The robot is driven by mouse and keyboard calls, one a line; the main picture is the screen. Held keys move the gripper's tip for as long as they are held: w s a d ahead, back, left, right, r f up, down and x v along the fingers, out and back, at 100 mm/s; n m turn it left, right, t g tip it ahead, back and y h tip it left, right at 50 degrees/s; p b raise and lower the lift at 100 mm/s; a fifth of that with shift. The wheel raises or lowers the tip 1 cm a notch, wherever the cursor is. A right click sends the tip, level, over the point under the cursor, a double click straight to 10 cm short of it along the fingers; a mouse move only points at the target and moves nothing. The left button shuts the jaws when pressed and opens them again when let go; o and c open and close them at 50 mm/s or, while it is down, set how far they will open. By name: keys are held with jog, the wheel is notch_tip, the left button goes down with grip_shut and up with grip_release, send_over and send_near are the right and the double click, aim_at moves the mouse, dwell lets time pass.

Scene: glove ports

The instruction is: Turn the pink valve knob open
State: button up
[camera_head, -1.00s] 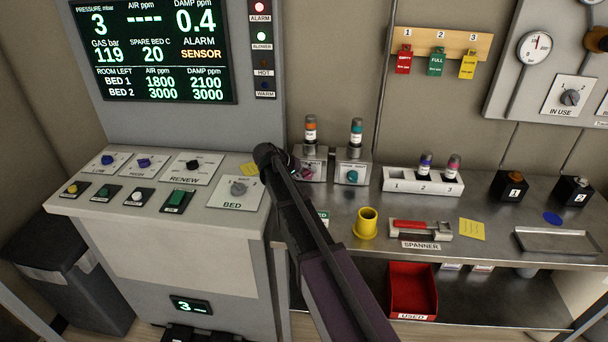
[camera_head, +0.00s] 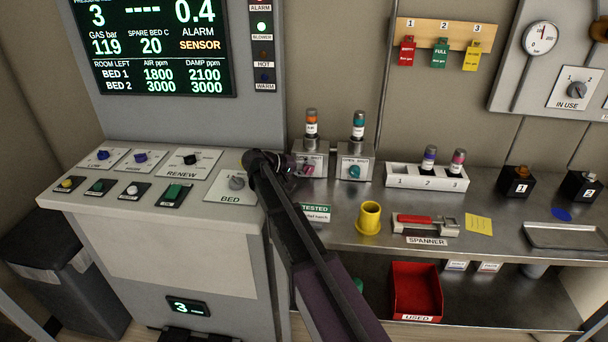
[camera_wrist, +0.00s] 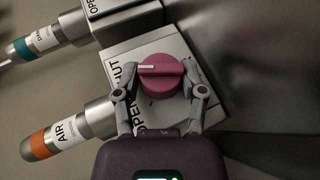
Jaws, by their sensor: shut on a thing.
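The pink valve knob (camera_wrist: 161,76) sits on a pale plate (camera_wrist: 120,55) lettered OPEN and SHUT, the letters partly covered by a finger. Its white mark points left in the wrist view, toward the SHUT lettering. My gripper (camera_wrist: 163,72) has one finger on each side of the knob and is shut on it. The AIR cylinder (camera_wrist: 70,135), with an orange band, lies beside the plate. In the head view my gripper (camera_head: 287,163) is at the valve box (camera_head: 313,160) under the orange-banded cylinder (camera_head: 311,126), and my arm hides part of the knob.
A second valve box with a teal knob (camera_head: 354,172) stands just right. A yellow cup (camera_head: 369,218), a spanner holder (camera_head: 425,226) and a white rack (camera_head: 397,172) lie further right on the bench. The grey console (camera_head: 120,215) is on the left.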

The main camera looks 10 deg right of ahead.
dwell(0.4)
jog(key=o, duration=1.1)
jog(key=shift+d, duration=0.15)
